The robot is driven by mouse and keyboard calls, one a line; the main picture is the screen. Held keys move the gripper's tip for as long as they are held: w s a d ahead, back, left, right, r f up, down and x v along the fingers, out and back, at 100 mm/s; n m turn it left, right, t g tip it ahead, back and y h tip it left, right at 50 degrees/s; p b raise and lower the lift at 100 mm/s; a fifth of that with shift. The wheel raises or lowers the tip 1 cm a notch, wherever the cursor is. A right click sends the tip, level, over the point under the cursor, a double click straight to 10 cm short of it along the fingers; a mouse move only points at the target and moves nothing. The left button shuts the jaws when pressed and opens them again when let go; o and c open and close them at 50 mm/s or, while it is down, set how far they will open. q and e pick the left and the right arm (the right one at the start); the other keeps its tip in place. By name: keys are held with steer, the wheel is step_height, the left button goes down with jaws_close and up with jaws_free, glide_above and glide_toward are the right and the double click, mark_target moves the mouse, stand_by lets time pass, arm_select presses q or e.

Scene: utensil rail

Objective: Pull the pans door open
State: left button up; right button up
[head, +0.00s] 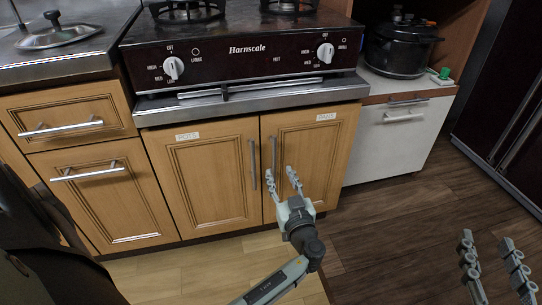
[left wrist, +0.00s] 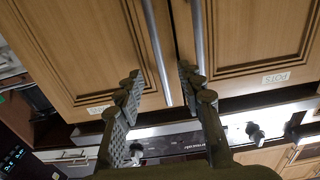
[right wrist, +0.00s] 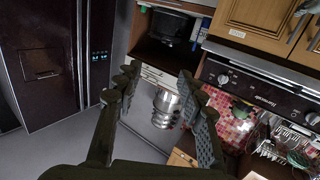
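The pans door (head: 315,150), with a small PANS label, is the right wooden door under the stove and is closed. Its vertical metal handle (head: 273,153) is near its left edge. My left gripper (head: 282,178) is open in front of the lower part of this handle. In the left wrist view the pans handle (left wrist: 157,50) runs down between the spread fingers (left wrist: 158,82); I cannot tell whether either finger touches it. My right gripper (head: 494,258) is open and empty at the lower right; its spread fingers also show in the right wrist view (right wrist: 157,85).
The closed pots door (head: 205,185) and its handle (head: 253,165) are just left of the pans handle. The stove (head: 240,50) is above. A white cabinet (head: 390,145) with a black pot (head: 398,50) on top stands to the right. The wooden floor (head: 400,230) in front is clear.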

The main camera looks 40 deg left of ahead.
mark_target(275, 161)
arm_select(q)
steer(key=x, duration=0.7)
steer(key=shift+w+a, duration=0.15)
steer(key=shift+a, duration=0.05)
arm_select(e)
steer(key=f, duration=0.1)
steer(key=d+f+g+h, duration=0.1)
steer(key=shift+d+f, duration=0.25)
steer(key=shift+f, duration=0.1)
arm_select(q)
jaws_close()
